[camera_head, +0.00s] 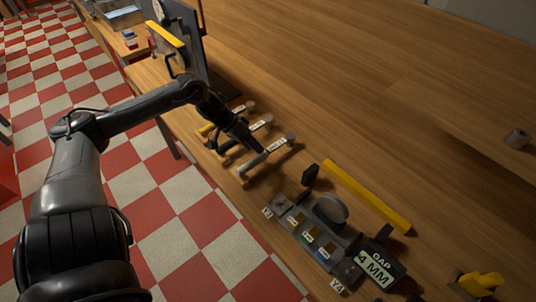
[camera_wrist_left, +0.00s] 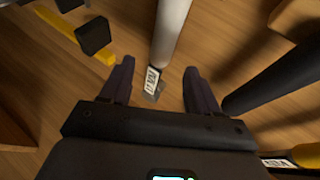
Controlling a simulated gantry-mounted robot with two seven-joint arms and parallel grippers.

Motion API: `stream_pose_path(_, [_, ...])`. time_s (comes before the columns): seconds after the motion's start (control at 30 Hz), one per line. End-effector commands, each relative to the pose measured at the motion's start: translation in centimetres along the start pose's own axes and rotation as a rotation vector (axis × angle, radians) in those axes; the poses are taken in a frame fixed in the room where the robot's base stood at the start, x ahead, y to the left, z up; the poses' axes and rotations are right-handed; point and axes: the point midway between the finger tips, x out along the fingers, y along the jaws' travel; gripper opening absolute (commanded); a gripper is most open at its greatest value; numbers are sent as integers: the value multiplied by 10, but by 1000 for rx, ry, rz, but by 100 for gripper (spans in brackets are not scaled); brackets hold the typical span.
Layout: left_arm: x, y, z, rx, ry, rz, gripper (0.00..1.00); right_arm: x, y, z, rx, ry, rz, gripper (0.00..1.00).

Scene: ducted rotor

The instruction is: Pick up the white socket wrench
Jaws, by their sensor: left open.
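The white socket wrench lies on the wooden bench as the nearest of the row of tools in the head view (camera_head: 254,163). In the left wrist view its pale, round handle (camera_wrist_left: 172,30) runs up from between my fingers, with a printed label at its lower end. My left gripper (camera_wrist_left: 158,68) is open, with one finger on either side of the labelled part. In the head view my left gripper (camera_head: 258,148) is over this wrench and hides part of it. I cannot tell whether the fingers touch it. My right gripper is not in view.
Beside it lie other labelled tools, one dark-handled (camera_wrist_left: 275,80). On the other side are a small black block (camera_head: 310,174), a yellow bar (camera_head: 366,195) and a grey tray of small parts (camera_head: 300,224). A "GAP 4 MM" sign (camera_head: 377,268) stands nearby.

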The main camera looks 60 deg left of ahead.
Motion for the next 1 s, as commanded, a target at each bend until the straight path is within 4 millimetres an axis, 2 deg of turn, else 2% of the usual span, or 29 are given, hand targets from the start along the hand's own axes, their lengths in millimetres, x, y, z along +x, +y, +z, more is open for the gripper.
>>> stream_pose_path(0.27, [33, -4, 10, 4, -4, -2, 61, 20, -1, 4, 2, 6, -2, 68])
stream_pose_path(0.4, [47, -3, 8, 4, -1, -2, 61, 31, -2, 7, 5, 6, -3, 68])
stream_pose_path(0.77, [52, 0, 7, 1, -1, 0, 61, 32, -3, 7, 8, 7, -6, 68])
stream_pose_path(0.87, [52, 0, 7, 1, -1, 0, 49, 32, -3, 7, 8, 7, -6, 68])
stream_pose_path(1.0, [52, -1, 7, 1, -1, 0, 27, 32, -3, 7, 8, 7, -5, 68])
